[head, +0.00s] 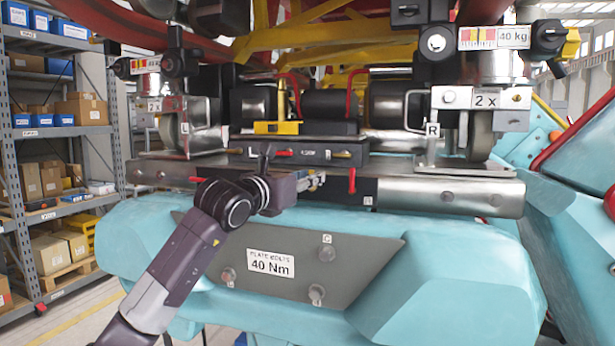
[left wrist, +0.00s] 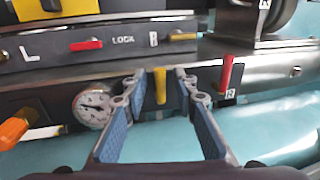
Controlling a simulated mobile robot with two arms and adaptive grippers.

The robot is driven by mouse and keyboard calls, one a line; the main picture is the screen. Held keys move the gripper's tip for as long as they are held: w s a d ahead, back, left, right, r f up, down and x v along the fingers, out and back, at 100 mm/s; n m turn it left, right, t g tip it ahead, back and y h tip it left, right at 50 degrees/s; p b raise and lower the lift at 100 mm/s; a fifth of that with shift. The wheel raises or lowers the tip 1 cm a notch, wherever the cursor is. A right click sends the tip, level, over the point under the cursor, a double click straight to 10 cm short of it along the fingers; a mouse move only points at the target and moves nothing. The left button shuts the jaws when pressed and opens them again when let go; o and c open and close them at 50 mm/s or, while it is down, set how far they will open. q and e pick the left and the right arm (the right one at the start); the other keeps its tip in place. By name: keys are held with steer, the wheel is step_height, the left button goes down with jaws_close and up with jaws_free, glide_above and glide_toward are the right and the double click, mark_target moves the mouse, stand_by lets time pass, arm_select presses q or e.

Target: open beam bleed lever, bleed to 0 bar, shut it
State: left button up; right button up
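In the left wrist view a short yellow lever (left wrist: 160,85) hangs from the beam edge. My left gripper (left wrist: 161,82) is open, with one finger on each side of this lever; I cannot tell whether they touch it. A red lever (left wrist: 226,72) stands to its right by a small white label; it also shows in the head view (head: 352,180). A round white gauge (left wrist: 93,107) sits left of the fingers; its reading is too small to tell. No lever is clearly marked as bleed. In the head view my left gripper (head: 310,181) is at the beam front, its fingertips partly hidden.
An orange handle (left wrist: 18,127) is at the far left of the wrist view. Above is a dark lock box (head: 300,151) with small red and yellow handles. The metal beam (head: 440,193) runs across, over a turquoise body (head: 440,270) with a grey plate (head: 345,262).

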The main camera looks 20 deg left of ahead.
mark_target(327, 191)
arm_select(q)
steer(key=c, duration=0.6)
jaws_close()
arm_select(e)
steer(key=shift+s+d+f, duration=0.1)
steer(key=shift+s+d, duration=0.1)
steer(key=shift+s, duration=0.45)
